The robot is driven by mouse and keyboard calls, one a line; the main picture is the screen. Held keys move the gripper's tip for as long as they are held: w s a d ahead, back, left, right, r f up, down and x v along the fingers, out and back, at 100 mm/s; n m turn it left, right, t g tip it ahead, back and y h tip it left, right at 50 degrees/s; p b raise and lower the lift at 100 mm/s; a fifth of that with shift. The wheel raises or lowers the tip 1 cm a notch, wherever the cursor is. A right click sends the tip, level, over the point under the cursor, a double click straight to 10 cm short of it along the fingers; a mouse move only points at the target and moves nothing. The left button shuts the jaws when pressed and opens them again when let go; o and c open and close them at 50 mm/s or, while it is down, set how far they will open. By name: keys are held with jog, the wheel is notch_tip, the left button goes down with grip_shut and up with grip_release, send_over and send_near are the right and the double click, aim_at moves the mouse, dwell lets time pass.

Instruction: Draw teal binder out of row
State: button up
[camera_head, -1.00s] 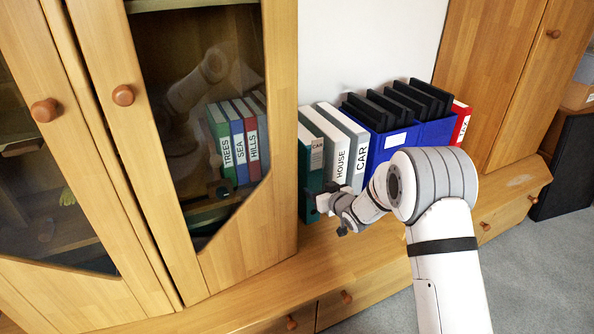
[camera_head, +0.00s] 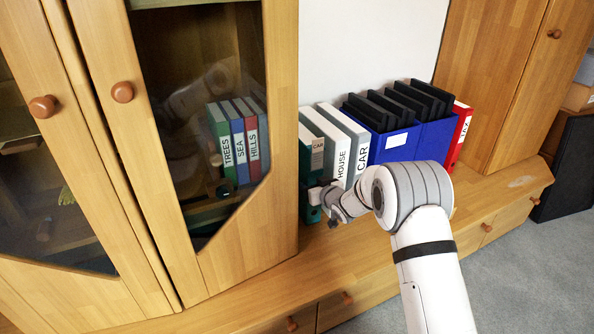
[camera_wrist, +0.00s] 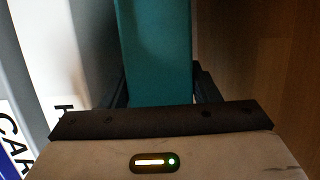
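The teal binder (camera_head: 312,160) stands upright at the left end of the row, right beside the cabinet. Its spine has a pale label at the top. My gripper (camera_head: 314,198) is at the lower part of that spine and hides some of it. In the wrist view the teal binder (camera_wrist: 155,50) lies between the two dark fingers of my gripper (camera_wrist: 160,85), one on each side. The fingers are close to its sides; whether they press on it does not show.
White HOUSE binder (camera_head: 333,145) and grey CAR binder (camera_head: 357,150) stand to the right, then blue boxes (camera_head: 394,143) with black folders and a red binder (camera_head: 459,133). The wooden cabinet (camera_head: 281,140) is close on the left. The ledge in front (camera_head: 290,268) is clear.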

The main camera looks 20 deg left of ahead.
jog(key=c, duration=0.8)
jog(key=shift+s+d, duration=0.1)
jog(key=shift+d, duration=0.05)
jog(key=s+d, duration=0.5)
jog(key=d, duration=0.1)
jog(key=shift+s+d+b, duration=0.3)
jog(key=shift+s+b, duration=0.05)
dwell(1.0)
jog(key=o, duration=1.1)
jog(key=shift+p+v, duration=0.45)
jog(key=shift+v, duration=3.6)
